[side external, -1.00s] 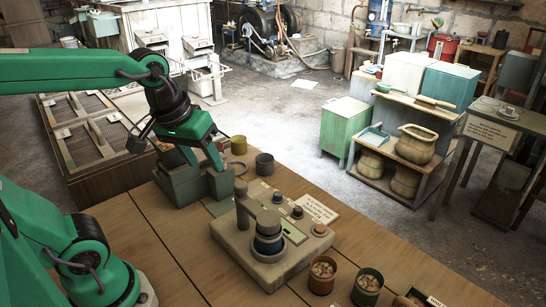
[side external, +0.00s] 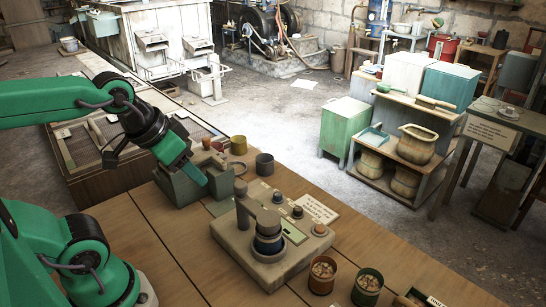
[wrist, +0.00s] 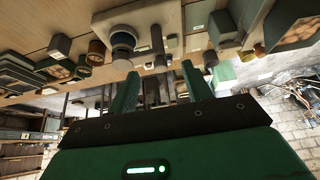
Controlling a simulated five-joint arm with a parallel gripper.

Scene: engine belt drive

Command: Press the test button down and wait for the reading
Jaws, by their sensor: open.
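The test unit (side external: 255,262) is a beige block on the wooden bench. It carries a dark round fixture (side external: 268,240) with an upright grey post beside it, a green panel (side external: 294,231) and several small knobs. A reddish-brown knob (side external: 319,230) sits at its right corner; I cannot tell which knob is the test button. In the wrist view the unit (wrist: 135,14) is at the top, beyond the fingertips. My gripper (side external: 201,176) is tilted down to the right, left of the unit and apart from it. Its two fingers (wrist: 158,85) are spread and hold nothing visible.
A grey-green box (side external: 178,190) stands just below my gripper. Two small cups, yellow (side external: 238,145) and dark (side external: 264,163), stand behind the unit. Two pots of small parts (side external: 322,274) stand in front right. Bare bench (side external: 135,230) is at the left.

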